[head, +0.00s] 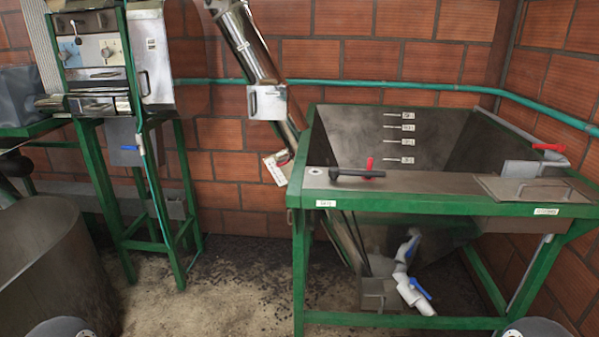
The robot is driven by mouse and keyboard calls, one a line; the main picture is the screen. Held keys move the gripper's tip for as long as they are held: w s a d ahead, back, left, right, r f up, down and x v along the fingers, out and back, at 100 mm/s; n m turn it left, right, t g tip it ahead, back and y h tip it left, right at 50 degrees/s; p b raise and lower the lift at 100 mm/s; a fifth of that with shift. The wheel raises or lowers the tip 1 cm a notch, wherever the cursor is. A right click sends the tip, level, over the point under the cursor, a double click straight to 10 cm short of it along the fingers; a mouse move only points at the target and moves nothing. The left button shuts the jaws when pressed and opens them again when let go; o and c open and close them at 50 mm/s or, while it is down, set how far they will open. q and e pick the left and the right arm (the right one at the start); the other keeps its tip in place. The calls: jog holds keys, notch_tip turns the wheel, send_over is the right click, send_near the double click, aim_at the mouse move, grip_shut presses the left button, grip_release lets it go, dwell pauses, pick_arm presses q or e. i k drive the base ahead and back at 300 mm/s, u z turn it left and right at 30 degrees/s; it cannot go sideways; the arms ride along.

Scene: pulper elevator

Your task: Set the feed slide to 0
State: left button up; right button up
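I cannot tell for sure which part is the feed slide, and no 0 mark is legible. The pulper-like machine (108,50) stands on a green frame at the left, with a dial, a slotted metal front and a handled side panel. A steel hopper tank (350,135) in a green frame stands at the right. A black handle (357,174) lies over its front ledge, with a small red grip (369,163) behind it. A hinged plate (530,190) lies on the ledge's right end. Neither gripper shows; only rounded grey parts, likely mine, show at the bottom edge.
A slanted steel elevator tube (248,42) runs down behind the tank's left side. White pipes with blue valve handles (420,287) are under the tank. A large grey drum (50,265) stands at the lower left.

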aim_at(285, 160)
jog(key=k, duration=0.55)
jog(key=u, duration=0.15)
jog(key=i, duration=0.95)
jog(key=u, duration=0.35)
jog(key=k, duration=1.15)
jog(key=u, duration=1.05)
jog(key=i, duration=1.45)
jog(key=z, duration=0.4)
jog(key=i, duration=1.15)
jog(key=z, duration=0.9)
